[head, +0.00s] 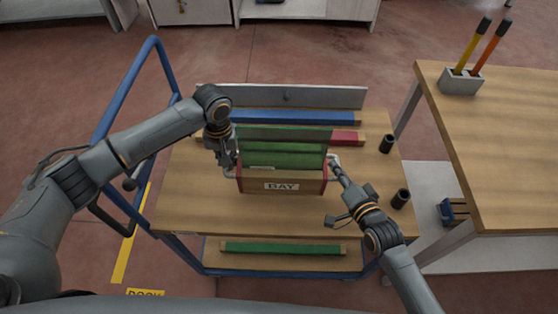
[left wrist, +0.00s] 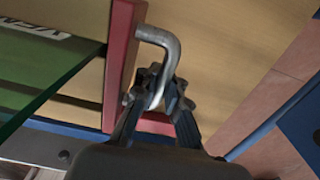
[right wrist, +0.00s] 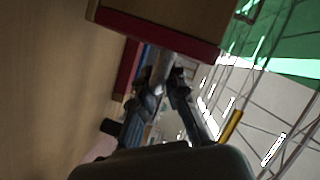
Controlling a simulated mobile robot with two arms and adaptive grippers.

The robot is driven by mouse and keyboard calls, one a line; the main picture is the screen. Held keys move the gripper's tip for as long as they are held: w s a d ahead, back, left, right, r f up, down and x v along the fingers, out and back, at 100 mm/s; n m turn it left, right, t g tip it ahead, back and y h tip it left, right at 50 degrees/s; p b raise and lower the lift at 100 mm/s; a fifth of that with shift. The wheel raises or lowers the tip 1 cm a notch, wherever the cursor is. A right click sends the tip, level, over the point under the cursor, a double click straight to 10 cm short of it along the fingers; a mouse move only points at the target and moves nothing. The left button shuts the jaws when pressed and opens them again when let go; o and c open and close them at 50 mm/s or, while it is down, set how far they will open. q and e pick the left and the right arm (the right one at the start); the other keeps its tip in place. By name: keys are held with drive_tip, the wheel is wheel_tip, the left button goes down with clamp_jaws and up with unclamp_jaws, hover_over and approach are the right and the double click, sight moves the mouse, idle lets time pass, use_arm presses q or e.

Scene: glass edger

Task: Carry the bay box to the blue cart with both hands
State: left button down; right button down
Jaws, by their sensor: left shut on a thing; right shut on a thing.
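The bay box (head: 262,181) is a wooden box with red ends and a "BAY" label, with green glass panes (head: 284,149) standing in it. It is over the wooden top of the blue cart (head: 190,205); I cannot tell if it touches the top. My left gripper (head: 228,166) is shut on the metal handle at the box's left end, and the bent handle (left wrist: 160,45) shows between its fingers in the left wrist view. My right gripper (head: 338,170) is shut on the right-end handle, seen in the right wrist view (right wrist: 163,72).
Blue and red slotted bars (head: 265,117) and a grey rail (head: 300,96) lie behind the box. Two dark cups (head: 401,198) stand at the cart's right edge. A wooden table (head: 500,140) with a grey tool holder (head: 461,83) is at right. The cart's front top is clear.

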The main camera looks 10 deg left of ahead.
use_arm(q)
drive_tip(key=shift+d, duration=0.1)
use_arm(e)
drive_tip(key=shift+a, duration=0.1)
